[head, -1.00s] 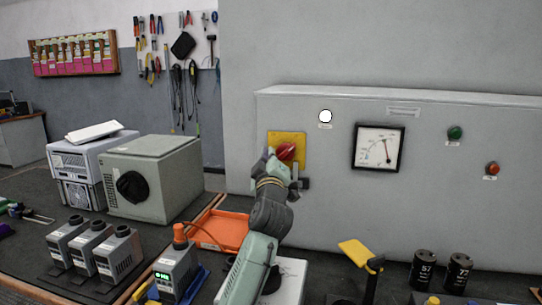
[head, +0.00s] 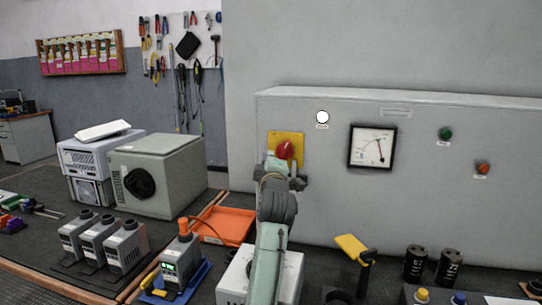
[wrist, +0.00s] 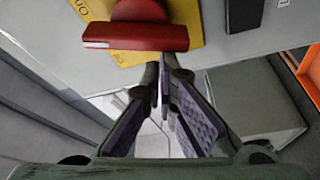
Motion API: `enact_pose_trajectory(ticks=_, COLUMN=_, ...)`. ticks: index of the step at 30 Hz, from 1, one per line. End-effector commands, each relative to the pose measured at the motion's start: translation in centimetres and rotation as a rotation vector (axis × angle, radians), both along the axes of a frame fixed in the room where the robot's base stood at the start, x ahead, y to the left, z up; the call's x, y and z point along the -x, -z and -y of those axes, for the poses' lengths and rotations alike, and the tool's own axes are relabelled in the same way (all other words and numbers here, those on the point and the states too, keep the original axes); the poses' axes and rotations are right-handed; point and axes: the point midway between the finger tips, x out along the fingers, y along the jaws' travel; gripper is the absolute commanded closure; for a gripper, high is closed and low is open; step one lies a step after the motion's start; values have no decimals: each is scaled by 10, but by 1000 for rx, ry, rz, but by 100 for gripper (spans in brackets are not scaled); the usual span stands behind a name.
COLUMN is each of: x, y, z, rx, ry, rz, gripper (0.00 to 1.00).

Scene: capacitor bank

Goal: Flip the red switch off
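The red switch (head: 284,149) is a rotary knob on a yellow plate (head: 299,141), at the left end of the grey cabinet front. In the wrist view its red handle (wrist: 135,36) lies nearly level across the yellow plate (wrist: 201,20). My gripper (head: 283,166) is just below the switch in the head view and partly covers the plate's lower part. In the wrist view my gripper (wrist: 163,68) has its fingertips together, with nothing seen between them. The tips are close to the handle's edge; I cannot tell whether they touch it.
An orange tray (head: 226,226) lies on the bench left of my arm. A yellow-handled tool (head: 351,247) stands to the right.

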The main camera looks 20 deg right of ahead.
Motion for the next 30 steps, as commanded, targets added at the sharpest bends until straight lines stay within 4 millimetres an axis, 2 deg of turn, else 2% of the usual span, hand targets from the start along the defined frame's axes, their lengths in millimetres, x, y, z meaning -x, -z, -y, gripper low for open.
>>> enact_pose_trajectory(ticks=30, x=12, y=19, z=19, rx=780, ry=5, rz=-526, gripper=100)
